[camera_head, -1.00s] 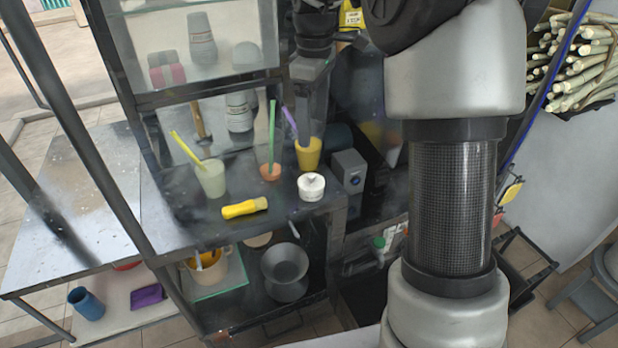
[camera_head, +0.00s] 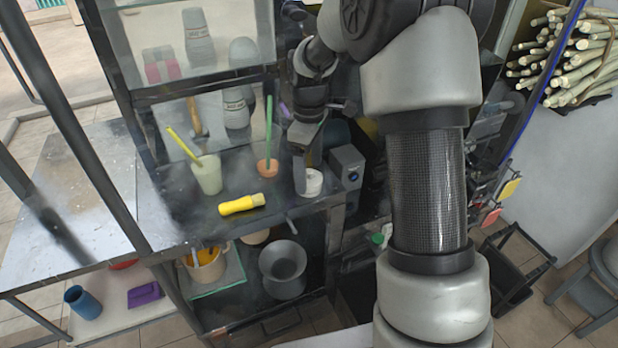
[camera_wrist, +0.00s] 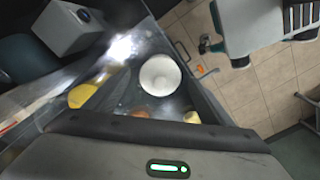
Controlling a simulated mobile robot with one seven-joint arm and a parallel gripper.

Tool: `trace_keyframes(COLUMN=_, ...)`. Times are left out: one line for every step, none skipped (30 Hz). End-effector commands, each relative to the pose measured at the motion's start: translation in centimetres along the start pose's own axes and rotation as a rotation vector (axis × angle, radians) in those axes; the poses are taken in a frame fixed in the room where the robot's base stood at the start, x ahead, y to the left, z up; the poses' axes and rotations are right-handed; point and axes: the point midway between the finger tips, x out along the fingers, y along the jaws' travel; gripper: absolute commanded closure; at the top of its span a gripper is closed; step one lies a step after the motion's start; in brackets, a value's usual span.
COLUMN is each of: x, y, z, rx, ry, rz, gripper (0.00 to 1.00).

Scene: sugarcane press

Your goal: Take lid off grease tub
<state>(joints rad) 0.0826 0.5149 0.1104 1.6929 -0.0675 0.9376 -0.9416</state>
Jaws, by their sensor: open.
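The white grease tub (camera_head: 314,184) stands at the front right corner of the dark shelf top in the head view. Its round white lid (camera_wrist: 160,75) shows from above in the wrist view and looks to be on the tub. My gripper (camera_head: 303,168) is open and points down at the tub, with a finger in front of its left side. The gripper hides the lid's top in the head view. Whether a finger touches the lid I cannot tell.
A pale cup (camera_head: 208,175) with a yellow stick and an orange pot (camera_head: 267,167) with a green stick stand behind. A grey box (camera_head: 346,166) stands close on the right.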

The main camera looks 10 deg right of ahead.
Motion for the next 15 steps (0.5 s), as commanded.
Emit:
trace_keyframes(x=0.20, y=0.00, z=0.00, rx=0.000, ry=0.000, rz=0.000, gripper=0.24)
trace_keyframes(x=0.25, y=0.01, z=0.00, rx=0.000, ry=0.000, rz=0.001, gripper=0.24)
trace_keyframes(x=0.27, y=0.01, z=-0.01, rx=0.000, ry=0.000, rz=0.001, gripper=0.24)
trace_keyframes(x=0.27, y=0.02, z=-0.01, rx=0.000, ry=0.000, rz=0.001, gripper=0.24)
trace_keyframes(x=0.26, y=0.02, z=-0.01, rx=0.000, ry=0.000, rz=0.001, gripper=0.24)
trace_keyframes(x=0.25, y=0.02, z=0.00, rx=0.000, ry=0.000, rz=0.001, gripper=0.24)
trace_keyframes(x=0.25, y=0.01, z=0.00, rx=0.000, ry=0.000, rz=0.001, gripper=0.24)
trace_keyframes(x=0.25, y=0.01, z=0.00, rx=0.000, ry=0.000, rz=0.001, gripper=0.26)
trace_keyframes(x=0.25, y=0.02, z=0.00, rx=0.000, ry=0.000, rz=0.001, gripper=0.33)
trace_keyframes(x=0.24, y=0.01, z=0.00, rx=0.000, ry=0.000, rz=0.001, gripper=0.38)
trace_keyframes(x=0.24, y=0.01, z=0.00, rx=0.000, ry=0.000, rz=0.001, gripper=0.43)
trace_keyframes(x=0.24, y=0.01, z=0.00, rx=0.000, ry=0.000, rz=0.001, gripper=0.50)
trace_keyframes(x=0.24, y=0.02, z=0.00, rx=0.000, ry=0.000, rz=0.001, gripper=0.55)
trace_keyframes(x=0.23, y=0.02, z=0.00, rx=0.000, ry=0.000, rz=0.001, gripper=0.60)
trace_keyframes(x=0.23, y=0.02, z=0.00, rx=0.000, ry=0.000, rz=0.001, gripper=0.66)
